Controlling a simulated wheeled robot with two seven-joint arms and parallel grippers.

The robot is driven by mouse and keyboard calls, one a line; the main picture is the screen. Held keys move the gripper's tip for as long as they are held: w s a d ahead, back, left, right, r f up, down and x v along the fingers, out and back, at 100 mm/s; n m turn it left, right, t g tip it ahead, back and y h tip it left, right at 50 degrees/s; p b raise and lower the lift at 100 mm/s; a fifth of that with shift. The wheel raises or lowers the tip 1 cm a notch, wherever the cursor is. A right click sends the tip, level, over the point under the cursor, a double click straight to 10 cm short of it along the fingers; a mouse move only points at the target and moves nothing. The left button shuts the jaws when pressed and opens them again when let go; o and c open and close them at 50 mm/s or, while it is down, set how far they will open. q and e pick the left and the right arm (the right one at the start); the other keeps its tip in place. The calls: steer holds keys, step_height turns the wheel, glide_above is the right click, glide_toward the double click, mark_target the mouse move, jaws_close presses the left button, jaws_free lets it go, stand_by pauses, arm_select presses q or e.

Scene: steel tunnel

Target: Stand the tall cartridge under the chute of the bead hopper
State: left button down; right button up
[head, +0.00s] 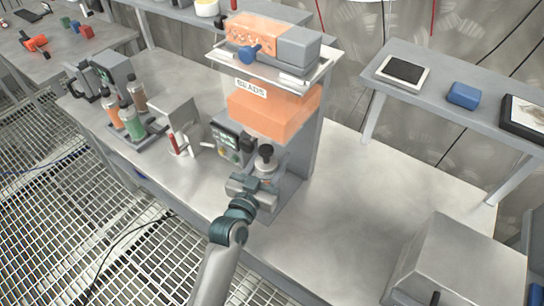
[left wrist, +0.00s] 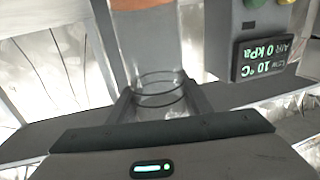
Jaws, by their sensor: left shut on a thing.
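The bead hopper (head: 272,108) is a grey stand with an orange bin marked BEADS. A clear cartridge (head: 266,170) with a dark cap is upright, low in front of the hopper. My left gripper (head: 258,187) is shut on it. In the left wrist view the clear cartridge wall with thin black rings (left wrist: 158,92) is between my two fingers (left wrist: 158,105). The chute is not clearly visible, and I cannot tell whether the cartridge is directly under it or whether its base touches anything. My right gripper is not in view.
A control panel (head: 232,142) stands just left of the cartridge; its display (left wrist: 264,59) shows in the wrist view. Further left are a grey bracket (head: 178,122) and a rack with several coloured bottles (head: 131,121). The bench right of the hopper (head: 350,200) is clear up to a large grey box (head: 465,262).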

mark_target(262, 177)
arm_select(q)
steer(key=shift+f, duration=0.1)
steer(key=c, duration=1)
jaws_free()
steer(key=shift+o, duration=0.4)
steer(key=shift+s+a, duration=0.3)
steer(key=shift+s, duration=0.25)
steer(key=b+v, duration=0.2)
steer(key=v, duration=0.8)
steer(key=shift+b, duration=0.3)
steer(key=shift+s+a, duration=0.1)
steer(key=shift+s, duration=0.25)
